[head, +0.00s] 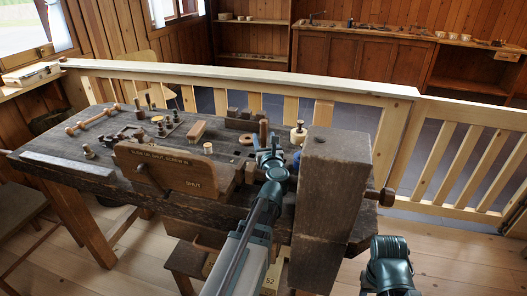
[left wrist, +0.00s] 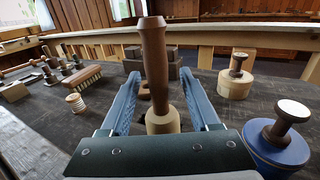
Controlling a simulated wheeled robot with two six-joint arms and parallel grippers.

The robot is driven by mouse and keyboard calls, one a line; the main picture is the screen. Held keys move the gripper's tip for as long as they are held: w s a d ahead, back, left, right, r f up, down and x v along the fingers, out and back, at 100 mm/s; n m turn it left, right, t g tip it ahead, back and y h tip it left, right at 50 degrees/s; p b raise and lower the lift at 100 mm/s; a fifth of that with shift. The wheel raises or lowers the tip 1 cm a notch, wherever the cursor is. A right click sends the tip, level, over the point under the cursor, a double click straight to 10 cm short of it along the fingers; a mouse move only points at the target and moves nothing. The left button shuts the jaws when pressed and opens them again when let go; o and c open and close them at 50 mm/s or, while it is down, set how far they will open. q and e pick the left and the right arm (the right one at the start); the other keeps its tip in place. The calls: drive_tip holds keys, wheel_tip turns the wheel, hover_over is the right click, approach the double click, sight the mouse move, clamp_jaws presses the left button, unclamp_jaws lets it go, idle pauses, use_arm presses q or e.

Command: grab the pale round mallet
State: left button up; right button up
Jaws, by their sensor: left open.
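The pale round mallet stands upright on the dark bench, its brown handle up and its pale head (left wrist: 163,121) down, in the middle of the left wrist view. In the head view its brown handle (head: 263,132) shows just beyond my left gripper (head: 267,156), which hides the head. In the left wrist view my left gripper (left wrist: 160,77) is open, one blue finger on each side of the mallet. Gaps show between the fingers and the handle. The palm covers the lowest part of the mallet. My right gripper is not in view; only part of my right arm shows.
A pale pot with a brown knob (left wrist: 235,83) stands to the right, and a blue one (left wrist: 275,147) stands nearer. A brush (left wrist: 83,77) and a small striped spool (left wrist: 76,103) lie left. A big wooden post (head: 335,165) rises right of my left arm.

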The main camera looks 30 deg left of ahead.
use_arm(q)
drive_tip(key=x, duration=0.4)
drive_tip(key=shift+s+a, duration=0.1)
drive_tip(key=shift+s, duration=0.1)
clamp_jaws()
idle(1.1)
